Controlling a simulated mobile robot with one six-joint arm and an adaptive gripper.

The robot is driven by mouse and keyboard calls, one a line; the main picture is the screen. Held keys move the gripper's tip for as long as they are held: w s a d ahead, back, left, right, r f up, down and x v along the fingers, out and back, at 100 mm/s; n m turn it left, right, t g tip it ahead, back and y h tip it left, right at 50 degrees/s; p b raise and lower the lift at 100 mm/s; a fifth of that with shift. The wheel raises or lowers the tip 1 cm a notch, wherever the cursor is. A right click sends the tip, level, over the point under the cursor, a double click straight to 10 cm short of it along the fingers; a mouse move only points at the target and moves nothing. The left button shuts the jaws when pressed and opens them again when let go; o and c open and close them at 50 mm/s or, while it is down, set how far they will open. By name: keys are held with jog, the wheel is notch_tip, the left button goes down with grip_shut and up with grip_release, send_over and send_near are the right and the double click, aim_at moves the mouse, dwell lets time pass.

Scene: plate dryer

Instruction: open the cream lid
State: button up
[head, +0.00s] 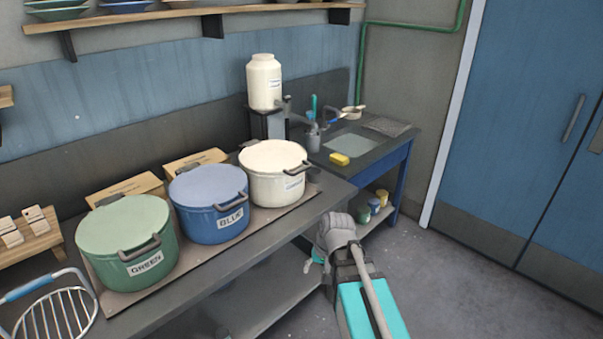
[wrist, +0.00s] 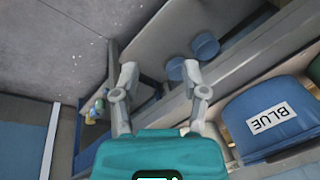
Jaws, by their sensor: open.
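The cream lid (head: 273,156) sits flat on the cream pot (head: 272,187), at the right end of a row of pots on the counter. A grey handle (head: 298,168) shows on the lid's front right side. My gripper (wrist: 160,68) is open and empty in the wrist view, its two fingers apart beside the counter's edge. In the head view my arm stands in front of the counter, lower and to the right of the cream pot, and mostly hides the gripper. The cream lid cannot be made out in the wrist view.
The blue pot (head: 212,215) and green pot (head: 130,255) stand left of the cream pot, lids on. A cream jar (head: 264,82) stands behind it. A sink counter (head: 365,160) with a yellow sponge (head: 339,159) is to the right. The floor (head: 440,280) at right is clear.

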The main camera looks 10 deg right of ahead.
jog(key=w+r+m+t+y, duration=0.2)
jog(key=w+t+y, duration=0.1)
jog(key=w, duration=0.7)
jog(key=m+t+y+b, duration=0.2)
jog(key=m+t+y, duration=0.2)
jog(key=m+t, duration=0.4)
send_near(301, 172)
jog(key=f+v, duration=0.1)
jog(key=v, duration=0.2)
jog(key=shift+r, duration=0.7)
jog(key=shift+w+a, duration=0.1)
jog(key=b+x, duration=0.1)
jog(key=x, duration=0.6)
jog(key=b+x, duration=0.1)
jog(key=x, duration=0.5)
jog(key=shift+w+f, duration=0.3)
jog(key=shift+w, duration=0.05)
grip_shut()
